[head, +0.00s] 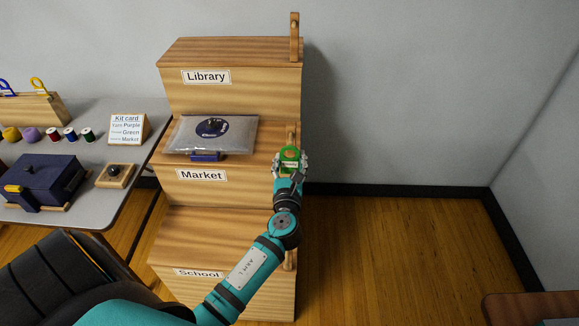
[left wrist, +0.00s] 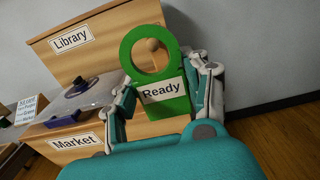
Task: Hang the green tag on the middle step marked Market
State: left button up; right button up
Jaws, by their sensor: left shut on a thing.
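The green tag (left wrist: 172,100) has a round ring at its top and a white label reading Ready. My left gripper (head: 289,167) is shut on the tag's lower body, and its fingers flank the label in the left wrist view (left wrist: 165,100). The tag (head: 289,153) is at the right edge of the middle step (head: 241,170), whose label (head: 202,175) reads Market. A wooden peg end (left wrist: 152,45) shows inside the ring's opening. I cannot tell whether the ring is around the peg or only in front of it. The step's upright post (head: 291,132) is partly hidden behind the tag.
A clear bag (head: 212,133) with a dark round item lies on the Market step. The Library step (head: 230,80) rises behind; the School step (head: 200,240) is below. A table (head: 95,115) with spools, a blue box (head: 42,177) and a kit card (head: 126,128) stands left.

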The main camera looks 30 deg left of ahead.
pick_arm(q)
jog(key=shift+b+x, duration=0.45)
jog(key=shift+x, duration=1.1)
jog(key=shift+w+a+f+b, duration=0.2)
jog(key=shift+w+a, duration=0.15)
jog(key=shift+w, duration=0.2)
jog(key=shift+w+a+f+b, duration=0.25)
jog(key=shift+w+a, duration=0.1)
jog(key=shift+w, duration=0.25)
jog(key=shift+w+a+f+b, duration=0.2)
jog(key=shift+w+a, duration=0.15)
jog(key=shift+w, duration=0.2)
jog(key=o, duration=0.9)
jog(key=shift+s, duration=0.1)
jog(key=v, duration=1.1)
jog(key=shift+s+d, duration=0.25)
jog(key=shift+s, duration=0.05)
